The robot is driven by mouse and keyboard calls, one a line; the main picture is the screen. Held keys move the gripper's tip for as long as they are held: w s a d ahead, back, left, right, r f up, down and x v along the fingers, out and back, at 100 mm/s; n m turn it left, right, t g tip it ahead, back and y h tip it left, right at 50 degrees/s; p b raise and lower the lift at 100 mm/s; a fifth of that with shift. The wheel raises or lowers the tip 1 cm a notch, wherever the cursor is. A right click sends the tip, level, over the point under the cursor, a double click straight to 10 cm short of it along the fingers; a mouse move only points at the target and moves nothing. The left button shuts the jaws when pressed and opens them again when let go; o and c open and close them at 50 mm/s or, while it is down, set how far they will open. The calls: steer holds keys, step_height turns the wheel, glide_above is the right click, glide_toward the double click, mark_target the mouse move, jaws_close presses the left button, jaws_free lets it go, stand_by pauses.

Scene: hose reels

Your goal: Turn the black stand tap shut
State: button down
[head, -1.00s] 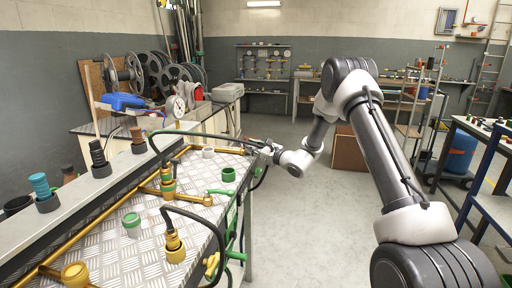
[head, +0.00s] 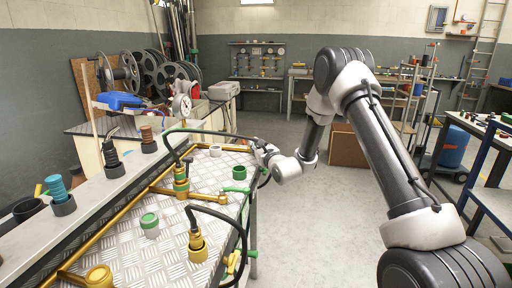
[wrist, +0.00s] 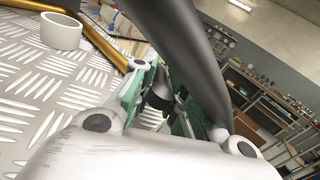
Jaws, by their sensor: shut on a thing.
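My gripper (head: 264,148) is at the far right edge of the metal-topped bench, beside the end of a dark hose (head: 215,131). In the wrist view my gripper (wrist: 163,98) has its green-lined fingers closed around a small dark part (wrist: 160,97). This part looks like the black stand tap's handle, though the rest of the tap is hidden by my fingers and hose. A thick dark hose (wrist: 185,50) passes close over the fingers. The tap's turn position cannot be made out.
A green ring (head: 239,172), a white ring (head: 215,150) and a green-topped cup (head: 149,225) stand on the bench (head: 170,262). A brass fitting with a black hose (head: 197,245) is nearer. Brass pipes cross the plate. Open floor (head: 310,230) lies right of the bench.

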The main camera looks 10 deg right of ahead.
steer(key=shift+s+f, duration=0.15)
steer(key=shift+f, duration=0.15)
steer(key=c, duration=1.5)
jaws_free()
steer(key=shift+o, duration=0.2)
steer(key=shift+r, duration=0.15)
steer(key=v, duration=1.2)
